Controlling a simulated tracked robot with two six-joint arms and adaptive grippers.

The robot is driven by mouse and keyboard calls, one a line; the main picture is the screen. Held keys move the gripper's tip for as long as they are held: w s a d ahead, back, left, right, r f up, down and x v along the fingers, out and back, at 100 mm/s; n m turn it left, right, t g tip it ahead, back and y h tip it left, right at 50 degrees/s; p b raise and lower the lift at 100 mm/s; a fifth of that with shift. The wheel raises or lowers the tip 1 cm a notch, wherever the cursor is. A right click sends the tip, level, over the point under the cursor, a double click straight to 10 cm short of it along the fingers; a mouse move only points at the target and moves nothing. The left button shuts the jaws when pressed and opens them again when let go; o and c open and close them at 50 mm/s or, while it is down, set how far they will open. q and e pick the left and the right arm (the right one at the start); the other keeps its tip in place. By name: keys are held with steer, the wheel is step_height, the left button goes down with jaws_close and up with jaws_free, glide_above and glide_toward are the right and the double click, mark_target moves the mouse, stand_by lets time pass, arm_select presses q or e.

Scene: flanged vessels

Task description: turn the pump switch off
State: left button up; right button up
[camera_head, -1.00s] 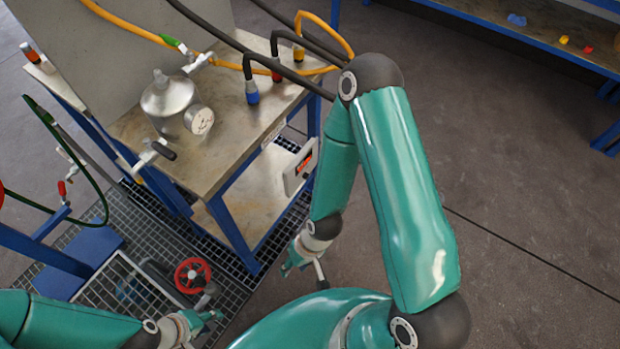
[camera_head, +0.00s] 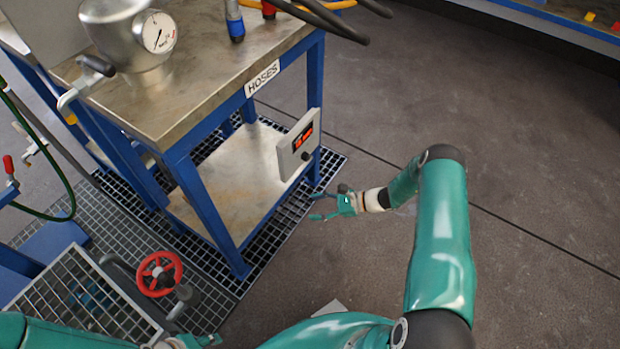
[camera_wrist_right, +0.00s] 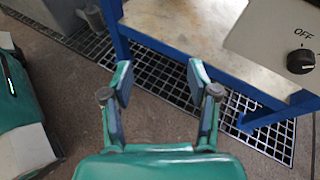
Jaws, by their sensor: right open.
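The pump switch is a black knob (camera_wrist_right: 301,61) on a light grey control box (camera_wrist_right: 262,38), at the upper right of the right wrist view. "OFF" is printed above the knob; its setting is hard to read. In the head view the box (camera_head: 287,158) hangs on the blue bench leg, with a lit red display and the small dark knob (camera_head: 305,155). My right gripper (camera_head: 318,206) is open and empty, a little below and right of the box. Its fingers (camera_wrist_right: 159,82) show apart in the wrist view, left of the knob. My left gripper (camera_head: 205,341) is partly visible at the bottom edge.
A blue-framed bench (camera_head: 190,88) labelled HOSES carries a metal vessel with a gauge (camera_head: 159,33). A red handwheel (camera_head: 160,273) stands over the floor grating (camera_head: 130,230) at lower left. The floor right of the bench is clear.

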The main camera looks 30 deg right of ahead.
steer(key=w+d+f+m+t+h+b, duration=0.25)
steer(key=d+t, duration=0.25)
steer(key=d, duration=0.6)
steer(key=m+t+h+b, duration=0.1)
steer(key=m+t+b, duration=0.1)
steer(key=t, duration=0.1)
glide_toward(308, 158)
steer(key=b+x, duration=0.4)
steer(key=x, duration=0.4)
steer(key=shift+f, duration=0.2)
steer(key=shift+w+r+b, duration=0.1)
steer(key=shift+w+b, duration=0.25)
steer(key=shift+w, duration=0.1)
arm_select(q)
step_height(308, 158, down, 12)
steer(key=shift+r, duration=0.1)
